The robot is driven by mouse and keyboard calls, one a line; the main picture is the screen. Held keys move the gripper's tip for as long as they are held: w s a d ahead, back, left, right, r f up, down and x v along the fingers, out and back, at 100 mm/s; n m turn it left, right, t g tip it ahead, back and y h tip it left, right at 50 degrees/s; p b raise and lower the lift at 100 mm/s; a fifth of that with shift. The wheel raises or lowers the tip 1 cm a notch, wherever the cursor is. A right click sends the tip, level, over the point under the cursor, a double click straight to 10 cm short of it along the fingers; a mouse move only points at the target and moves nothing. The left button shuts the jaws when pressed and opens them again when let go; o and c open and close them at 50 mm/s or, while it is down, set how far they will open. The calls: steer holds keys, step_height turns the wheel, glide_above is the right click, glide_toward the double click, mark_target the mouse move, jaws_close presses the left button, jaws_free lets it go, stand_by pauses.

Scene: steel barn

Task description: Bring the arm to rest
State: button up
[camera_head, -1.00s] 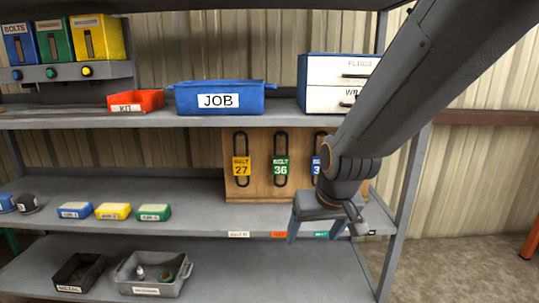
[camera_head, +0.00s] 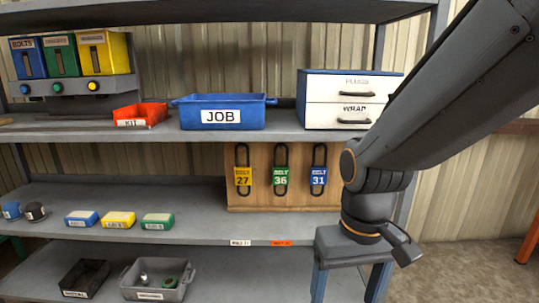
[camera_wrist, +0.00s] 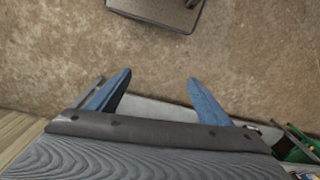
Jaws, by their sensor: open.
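My gripper (camera_head: 348,285) hangs at the lower right in the head view, in front of the shelf rack's right end, with its blue fingers pointing down. In the wrist view my gripper (camera_wrist: 160,82) shows two blue fingers spread wide apart. Nothing is between them, and bare brown floor lies beyond. My arm comes in from the upper right and covers part of the rack's right post.
The grey shelf rack (camera_head: 140,228) holds a blue JOB bin (camera_head: 222,112), a red KIT bin (camera_head: 141,114), a white drawer unit (camera_head: 345,98), a belt board (camera_head: 260,160) and a grey tray (camera_head: 160,280). Open floor (camera_head: 465,262) lies to the right.

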steer(key=d+r+m+p, duration=0.1)
steer(key=d+r+p, duration=0.4)
steer(key=p, duration=0.5)
steer(key=shift+s+d+r+m, duration=0.25)
steer(key=shift+d+r+m, duration=0.1)
steer(key=shift+d, duration=0.15)
steer(key=shift+a, duration=0.1)
stand_by(0.3)
